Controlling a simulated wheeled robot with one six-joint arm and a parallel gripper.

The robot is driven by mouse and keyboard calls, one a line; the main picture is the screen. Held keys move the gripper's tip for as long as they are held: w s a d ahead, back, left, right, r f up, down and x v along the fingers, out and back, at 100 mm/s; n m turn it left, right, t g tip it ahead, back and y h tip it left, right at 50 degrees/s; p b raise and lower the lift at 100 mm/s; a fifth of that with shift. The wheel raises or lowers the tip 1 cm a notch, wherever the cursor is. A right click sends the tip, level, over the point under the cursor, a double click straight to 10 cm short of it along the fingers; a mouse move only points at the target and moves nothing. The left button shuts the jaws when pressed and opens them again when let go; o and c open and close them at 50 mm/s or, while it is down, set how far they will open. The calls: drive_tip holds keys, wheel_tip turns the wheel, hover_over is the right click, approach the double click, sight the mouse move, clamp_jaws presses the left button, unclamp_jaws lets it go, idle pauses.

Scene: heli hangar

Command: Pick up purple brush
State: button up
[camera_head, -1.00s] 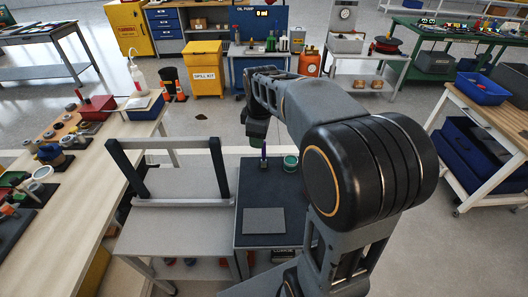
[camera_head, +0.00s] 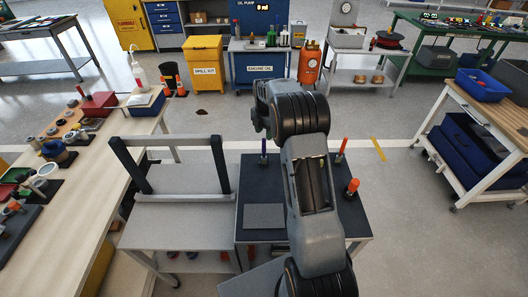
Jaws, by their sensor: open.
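The purple brush (camera_head: 264,146) stands upright on the dark-topped table (camera_head: 250,185), left of my arm. It is small in view, and its lower end sits in or on a small dark base. My arm reaches forward over the right part of this table.
A flat grey plate (camera_head: 264,217) lies on the dark table. A black upright frame (camera_head: 180,195) stands on the grey table at left. A long workbench (camera_head: 85,195) runs further left.

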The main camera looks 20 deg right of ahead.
sight(264, 139)
drive_tip(key=shift+a+f+p, duration=0.15)
drive_tip(key=shift+f+p, duration=0.6)
drive_tip(key=shift+f, duration=2.65)
clamp_jaws()
